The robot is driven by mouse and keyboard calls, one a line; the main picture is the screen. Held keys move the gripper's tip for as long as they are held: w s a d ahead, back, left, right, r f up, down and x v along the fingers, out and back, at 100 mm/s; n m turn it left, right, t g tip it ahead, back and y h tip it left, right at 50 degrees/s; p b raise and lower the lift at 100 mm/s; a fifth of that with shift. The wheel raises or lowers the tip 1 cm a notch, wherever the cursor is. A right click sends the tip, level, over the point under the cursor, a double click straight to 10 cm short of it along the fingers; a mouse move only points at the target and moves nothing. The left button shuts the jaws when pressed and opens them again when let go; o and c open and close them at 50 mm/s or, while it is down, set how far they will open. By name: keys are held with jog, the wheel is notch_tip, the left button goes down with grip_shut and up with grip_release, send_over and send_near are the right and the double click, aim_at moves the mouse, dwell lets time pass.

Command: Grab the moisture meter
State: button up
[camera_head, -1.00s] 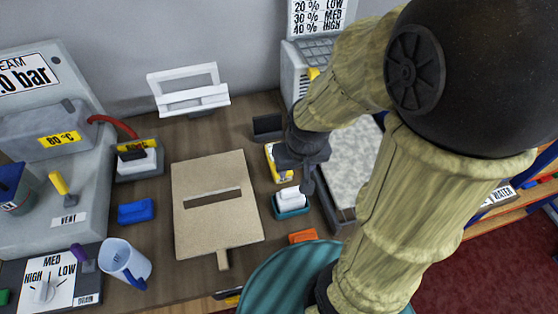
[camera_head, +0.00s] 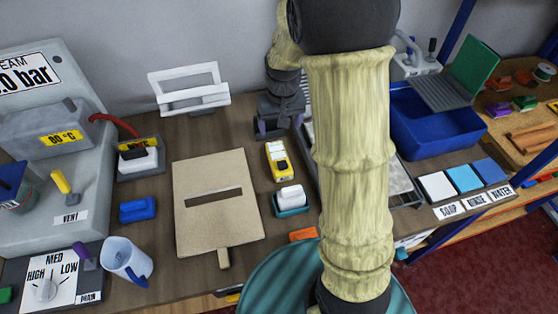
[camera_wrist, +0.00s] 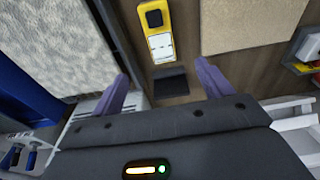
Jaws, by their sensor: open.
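The moisture meter is most likely the yellow handheld device (camera_head: 278,161) with a pale face and a dark part, lying on the brown bench right of the beige board. It also shows at the top of the wrist view (camera_wrist: 157,32). My gripper (camera_head: 276,132) is behind it, toward the wall. In the wrist view my gripper (camera_wrist: 162,72) has its purple fingers spread wide with nothing between them, and the meter is beyond the fingertips. A dark block (camera_wrist: 171,84) is below the meter in that view, in the gap between the fingers.
A teal tray with a white block (camera_head: 291,198) sits just in front of the meter. The beige slotted board (camera_head: 215,227) is on its left. A white stand (camera_head: 188,90) stands at the back. A blue basin (camera_head: 420,135) is on the right.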

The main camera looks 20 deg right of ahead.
jog(key=p, duration=0.2)
send_near(279, 157)
jog(key=f, duration=0.2)
jog(key=w+f, duration=0.1)
jog(key=f, duration=0.2)
jog(key=shift+w+f, duration=0.1)
jog(key=shift+f, duration=0.1)
jog(key=shift+f, duration=0.65)
jog(key=shift+w+f+p, duration=0.1)
jog(key=shift+f+p, duration=0.6)
jog(key=shift+f, duration=1.25)
jog(key=c, duration=1.2)
jog(key=shift+r, duration=0.15)
